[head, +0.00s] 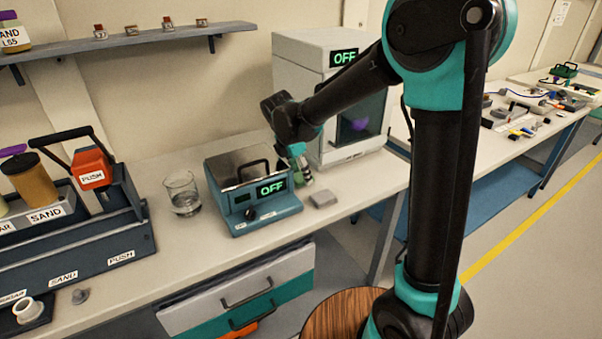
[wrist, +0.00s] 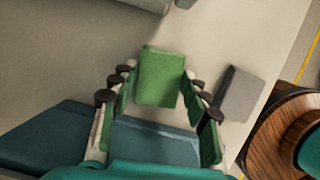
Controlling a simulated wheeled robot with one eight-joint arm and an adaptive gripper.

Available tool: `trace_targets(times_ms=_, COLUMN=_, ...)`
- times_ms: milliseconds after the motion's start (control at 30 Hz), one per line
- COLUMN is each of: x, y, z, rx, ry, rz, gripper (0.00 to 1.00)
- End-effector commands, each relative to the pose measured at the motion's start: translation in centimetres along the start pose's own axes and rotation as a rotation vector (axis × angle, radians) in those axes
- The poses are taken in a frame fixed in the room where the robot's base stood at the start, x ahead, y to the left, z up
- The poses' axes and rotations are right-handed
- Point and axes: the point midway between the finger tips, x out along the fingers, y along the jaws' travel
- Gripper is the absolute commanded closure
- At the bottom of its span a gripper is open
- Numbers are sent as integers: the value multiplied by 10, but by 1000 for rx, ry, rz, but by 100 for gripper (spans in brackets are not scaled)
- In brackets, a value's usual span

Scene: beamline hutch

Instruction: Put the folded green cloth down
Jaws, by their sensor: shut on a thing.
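The folded green cloth (wrist: 161,76) is a small green block-like pad in the wrist view. My gripper (wrist: 158,92) is shut on it, with fingers on its left and right sides. In the head view my gripper (head: 302,172) points down over the bench, between the blue device and the white cabinet. The cloth is small and mostly hidden by the fingers there. I cannot tell whether it touches the bench top.
A grey block (head: 323,198) lies right of the gripper; it also shows in the wrist view (wrist: 238,93). Close by are the blue OFF device (head: 267,216), the white OFF cabinet (head: 300,62) and a glass beaker (head: 182,193). A wooden stool (head: 335,312) stands before the bench.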

Motion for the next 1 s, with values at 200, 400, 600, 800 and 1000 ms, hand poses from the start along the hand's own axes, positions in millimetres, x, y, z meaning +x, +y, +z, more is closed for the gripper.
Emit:
trace_targets(times_ms=200, x=5, y=0, z=-1, rx=0, ry=0, rz=0, gripper=81)
trace_targets(times_ms=400, x=4, y=0, z=-1, rx=0, ry=0, rz=0, gripper=33)
trace_targets(times_ms=600, x=4, y=0, z=-1, rx=0, ry=0, rz=0, gripper=33)
trace_targets(times_ms=800, x=-6, y=0, z=-1, rx=-1, ry=0, rz=0, gripper=33)
trace_targets(times_ms=1000, x=-42, y=3, z=-4, rx=-2, ry=0, rz=1, gripper=33)
